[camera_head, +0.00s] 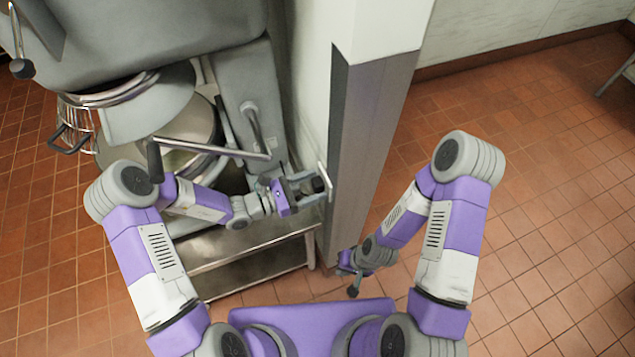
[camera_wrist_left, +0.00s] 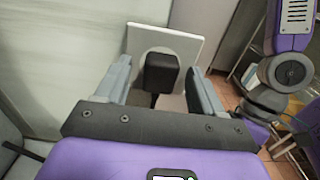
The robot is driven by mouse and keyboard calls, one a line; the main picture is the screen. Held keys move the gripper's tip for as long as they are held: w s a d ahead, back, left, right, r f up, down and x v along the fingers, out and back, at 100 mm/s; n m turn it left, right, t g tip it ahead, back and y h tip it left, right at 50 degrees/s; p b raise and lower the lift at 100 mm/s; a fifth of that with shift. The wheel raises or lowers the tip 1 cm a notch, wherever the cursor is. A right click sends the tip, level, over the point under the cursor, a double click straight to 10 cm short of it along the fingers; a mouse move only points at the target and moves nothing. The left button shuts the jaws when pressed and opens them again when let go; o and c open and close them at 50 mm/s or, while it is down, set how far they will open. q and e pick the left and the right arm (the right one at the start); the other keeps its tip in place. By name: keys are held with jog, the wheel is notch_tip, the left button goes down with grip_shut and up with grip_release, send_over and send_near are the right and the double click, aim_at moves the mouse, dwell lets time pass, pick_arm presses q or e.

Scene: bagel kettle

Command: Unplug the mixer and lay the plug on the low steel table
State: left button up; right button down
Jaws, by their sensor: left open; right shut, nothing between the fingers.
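The black plug (camera_wrist_left: 161,73) sits at the white wall plate (camera_wrist_left: 188,46) in the left wrist view, with a dark cord below it. In the head view the plate (camera_head: 324,181) is on the side of a pillar. My left gripper (camera_head: 308,185) is open at the plate. In the left wrist view its fingers (camera_wrist_left: 160,88) stand on either side of the plug, with gaps visible. The big grey mixer (camera_head: 165,35) fills the upper left. The low steel table (camera_head: 225,243) stands below my left forearm, its visible top bare. My right gripper (camera_head: 352,283) is shut and empty, low beside the pillar.
The pillar (camera_head: 365,130), white above and grey below, stands between my arms. A wire whisk (camera_head: 75,122) and a metal bowl (camera_head: 190,125) are at the mixer. Tiled floor (camera_head: 550,180) is open on the right, with a table leg (camera_head: 615,80) at the far edge.

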dwell(0.8)
pick_arm(q)
grip_shut()
jog(key=shift+p+v, duration=0.75)
jog(key=shift+v, duration=2.2)
